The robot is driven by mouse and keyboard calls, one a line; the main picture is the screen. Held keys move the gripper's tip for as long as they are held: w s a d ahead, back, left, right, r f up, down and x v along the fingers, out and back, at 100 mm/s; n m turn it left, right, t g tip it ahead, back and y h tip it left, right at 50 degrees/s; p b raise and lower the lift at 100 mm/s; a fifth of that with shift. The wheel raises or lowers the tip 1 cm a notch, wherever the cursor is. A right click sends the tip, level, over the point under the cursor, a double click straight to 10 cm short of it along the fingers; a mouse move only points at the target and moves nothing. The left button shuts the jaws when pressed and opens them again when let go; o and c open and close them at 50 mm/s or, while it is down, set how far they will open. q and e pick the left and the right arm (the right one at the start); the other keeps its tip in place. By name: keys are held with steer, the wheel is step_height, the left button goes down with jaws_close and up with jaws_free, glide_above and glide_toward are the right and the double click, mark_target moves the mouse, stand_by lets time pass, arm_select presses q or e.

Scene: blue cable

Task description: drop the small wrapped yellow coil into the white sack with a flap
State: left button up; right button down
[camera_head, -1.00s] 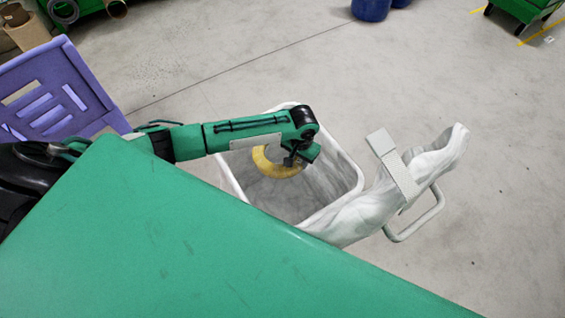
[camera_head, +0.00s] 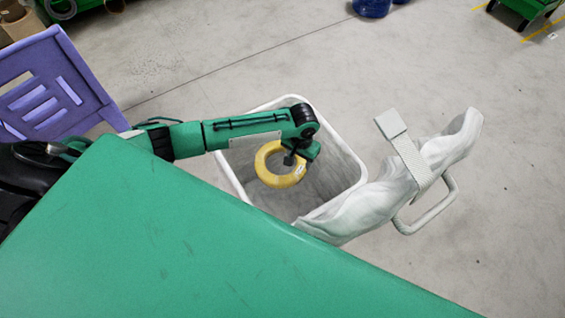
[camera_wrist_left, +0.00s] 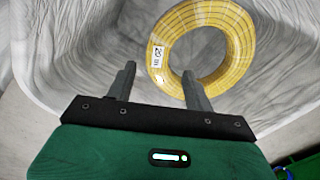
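The small wrapped yellow coil (camera_head: 265,172) is within the outline of the white sack's open mouth, under my left gripper (camera_head: 290,160). In the left wrist view the coil (camera_wrist_left: 235,42), with a white label, lies beyond the right finger, whose tip overlaps its ring; I cannot tell whether they touch. The fingers of my left gripper (camera_wrist_left: 159,72) stand apart with nothing clasped between them. The white sack (camera_head: 345,165) stands open below, its flap (camera_head: 375,200) folded out to the right. Its pale wall (camera_wrist_left: 50,50) surrounds the coil in the wrist view. My right gripper is out of view.
A large green surface (camera_head: 200,240) fills the front and hides the sack's near side. A purple crate (camera_head: 55,85) stands at the left. A blue drum (camera_head: 371,8) and a green cart (camera_head: 520,10) are far back.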

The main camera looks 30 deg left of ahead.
arm_select(q)
steer(key=shift+f, duration=0.1)
step_height(320, 180, up, 14)
steer(key=shift+p, duration=0.3)
stand_by(0.4)
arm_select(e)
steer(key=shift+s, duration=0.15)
